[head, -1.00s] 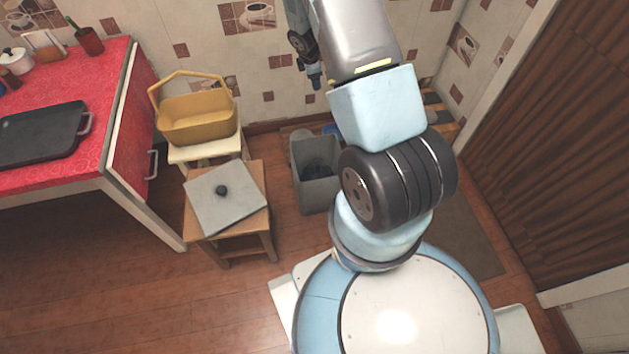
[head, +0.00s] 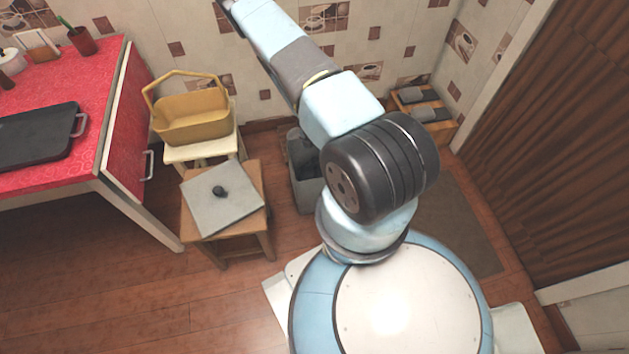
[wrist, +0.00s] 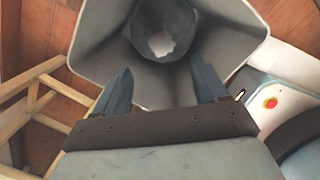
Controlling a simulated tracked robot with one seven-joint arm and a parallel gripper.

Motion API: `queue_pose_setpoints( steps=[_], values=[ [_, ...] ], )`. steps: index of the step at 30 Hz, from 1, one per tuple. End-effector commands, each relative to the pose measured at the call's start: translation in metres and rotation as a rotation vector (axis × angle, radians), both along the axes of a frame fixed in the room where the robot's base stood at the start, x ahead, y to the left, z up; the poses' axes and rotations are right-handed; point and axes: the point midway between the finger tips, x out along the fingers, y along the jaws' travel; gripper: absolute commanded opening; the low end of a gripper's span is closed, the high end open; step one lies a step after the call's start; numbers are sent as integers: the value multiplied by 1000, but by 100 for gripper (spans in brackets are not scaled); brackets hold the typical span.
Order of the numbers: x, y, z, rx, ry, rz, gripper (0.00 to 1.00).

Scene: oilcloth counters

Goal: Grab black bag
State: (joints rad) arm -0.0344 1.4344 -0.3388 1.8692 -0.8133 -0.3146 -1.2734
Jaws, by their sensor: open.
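The black bag (wrist: 150,15) shows in the wrist view as a dark grey, rounded bundle with a pale patch in its middle. It lies inside a grey bin (wrist: 92,50), whose open mouth faces the camera. My gripper (wrist: 162,67) is open and empty. Its two blue-grey fingers point toward the bin's opening, one on each side below the bag, apart from it. In the head view the bin (head: 304,198) stands on the floor, partly behind my arm. I cannot clearly make out the gripper or the bag there.
A wooden stool (head: 228,245) with a grey square board (head: 212,208) stands left of the bin. Behind it a pale stool (head: 190,152) holds a yellow basket (head: 190,125). A red counter (head: 60,165) is at far left. A tiled wall (head: 215,50) is behind.

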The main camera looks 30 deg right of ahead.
Motion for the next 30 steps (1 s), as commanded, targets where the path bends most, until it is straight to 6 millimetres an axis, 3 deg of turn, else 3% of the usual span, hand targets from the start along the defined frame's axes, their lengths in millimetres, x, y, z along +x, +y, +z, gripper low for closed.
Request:
queue_pose_setpoints(
  steps=[5, 18, 30],
  values=[
    [-3, 0, -14, 3, 6, 17, 72],
    [0, -8, -78, 3, 7, 13, 72],
    [-1, -12, -107, 3, 7, 11, 72]
  ],
)
